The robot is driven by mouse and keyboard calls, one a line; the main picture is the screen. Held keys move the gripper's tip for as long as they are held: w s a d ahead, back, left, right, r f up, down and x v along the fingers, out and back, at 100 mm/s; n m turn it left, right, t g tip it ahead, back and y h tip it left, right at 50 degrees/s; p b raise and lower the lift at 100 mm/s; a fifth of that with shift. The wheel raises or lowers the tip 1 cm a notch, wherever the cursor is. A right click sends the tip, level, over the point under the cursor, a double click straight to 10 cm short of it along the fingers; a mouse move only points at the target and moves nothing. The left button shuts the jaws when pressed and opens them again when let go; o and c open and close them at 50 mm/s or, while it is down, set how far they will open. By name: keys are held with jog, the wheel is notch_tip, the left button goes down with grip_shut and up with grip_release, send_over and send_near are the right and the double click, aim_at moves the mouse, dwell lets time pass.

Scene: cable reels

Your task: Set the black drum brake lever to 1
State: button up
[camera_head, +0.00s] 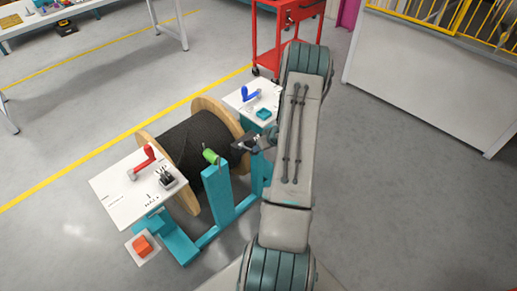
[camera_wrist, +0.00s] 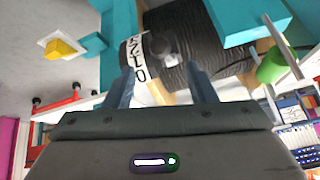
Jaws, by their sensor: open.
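The black drum (camera_head: 200,145), wound with dark cable between wooden flanges, sits in a teal stand (camera_head: 218,190). A red lever (camera_head: 143,163) stands on the left white panel, and a blue lever (camera_head: 249,94) stands on the right one. I cannot tell which is the brake lever. My gripper (camera_head: 241,143) is open and empty at the drum's right side, close to the green piece (camera_head: 211,156). In the wrist view, my gripper (camera_wrist: 163,84) faces a dark part (camera_wrist: 165,47) beside a white curved scale (camera_wrist: 138,58) with black digits. Its setting is unclear.
An orange block (camera_head: 142,245) lies on a pad at the front left. A red trolley (camera_head: 278,44) stands behind. Floor on the right is clear.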

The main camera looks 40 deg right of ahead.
jog(key=shift+v, duration=2.25)
